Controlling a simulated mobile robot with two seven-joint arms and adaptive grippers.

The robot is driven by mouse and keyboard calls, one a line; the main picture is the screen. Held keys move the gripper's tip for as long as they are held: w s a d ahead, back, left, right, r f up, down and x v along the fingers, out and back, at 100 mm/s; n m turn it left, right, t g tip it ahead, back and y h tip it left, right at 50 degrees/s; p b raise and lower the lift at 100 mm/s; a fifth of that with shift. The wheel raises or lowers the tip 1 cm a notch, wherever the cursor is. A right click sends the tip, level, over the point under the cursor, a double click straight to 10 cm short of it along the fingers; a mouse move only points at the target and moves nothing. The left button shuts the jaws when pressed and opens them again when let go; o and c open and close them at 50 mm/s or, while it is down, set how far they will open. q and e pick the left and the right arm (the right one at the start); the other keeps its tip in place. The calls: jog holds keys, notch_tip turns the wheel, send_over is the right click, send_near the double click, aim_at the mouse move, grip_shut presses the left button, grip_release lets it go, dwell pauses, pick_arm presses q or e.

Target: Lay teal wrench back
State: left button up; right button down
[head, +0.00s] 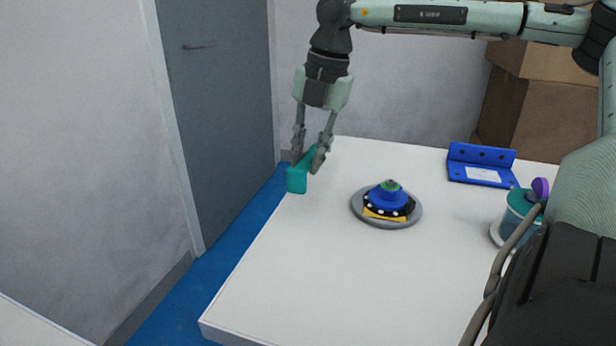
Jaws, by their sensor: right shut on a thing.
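The teal wrench (298,178) is at the left edge of the white table, near its far left corner. Its near end looks like a teal block; the rest is partly hidden by the fingers. My right gripper (310,163) comes down from above and is shut on the wrench. I cannot tell whether the wrench touches the table top. My left gripper is not in view.
A round grey plate (357,206) with a blue, black and yellow stacked part (388,197) stands on the white table (290,270). A blue bracket (482,158) and a teal-lidded container (519,203) are at the right. Cardboard boxes (545,105) stand behind. The table's front left is clear.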

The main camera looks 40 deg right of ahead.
notch_tip(320, 180, down, 4)
jog(key=shift+r, duration=0.15)
jog(key=shift+f, duration=0.4)
jog(key=c, duration=1.7)
grip_release()
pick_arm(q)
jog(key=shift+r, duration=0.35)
pick_arm(e)
jog(key=o, duration=0.3)
jog(key=shift+o, duration=0.2)
